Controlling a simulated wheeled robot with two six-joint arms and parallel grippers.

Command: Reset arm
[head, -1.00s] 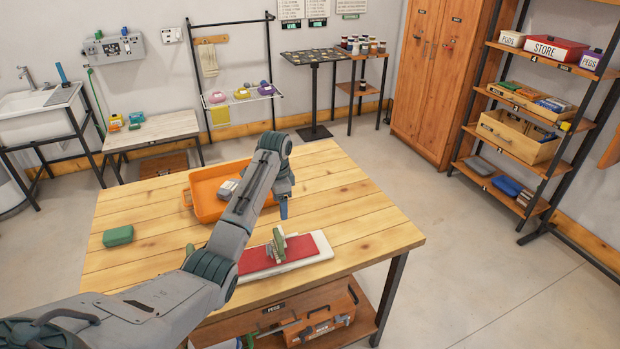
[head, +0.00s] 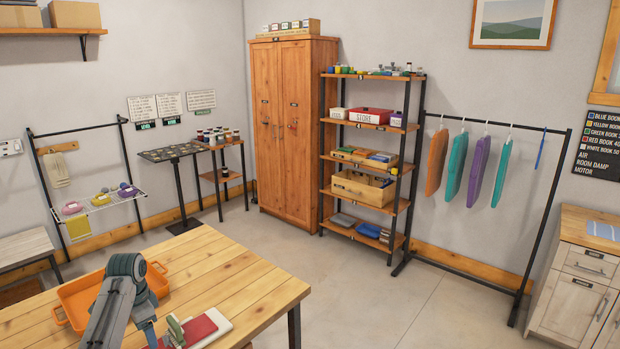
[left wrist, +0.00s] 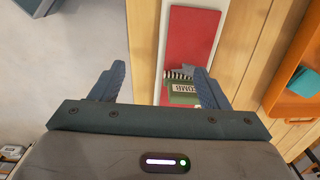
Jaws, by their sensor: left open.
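My left arm comes in at the lower left of the head view. My left gripper (head: 149,334) points down over the wooden table, beside a red slab (head: 193,330) lying on a white one (head: 217,325). A small green object (head: 175,328) stands on the red slab. In the left wrist view my left gripper (left wrist: 158,86) has its two fingers wide apart with nothing held between them. The red slab (left wrist: 190,40) and a green block with white lettering (left wrist: 184,94) lie below, near the right finger; that finger hides part of them. My right gripper is not in view.
An orange tray (head: 76,311) sits on the wooden table (head: 240,270) beside my arm. A wooden cabinet (head: 290,130), a shelf rack (head: 372,200) and a clothes rail (head: 490,125) stand along the walls. The concrete floor (head: 400,300) right of the table is clear.

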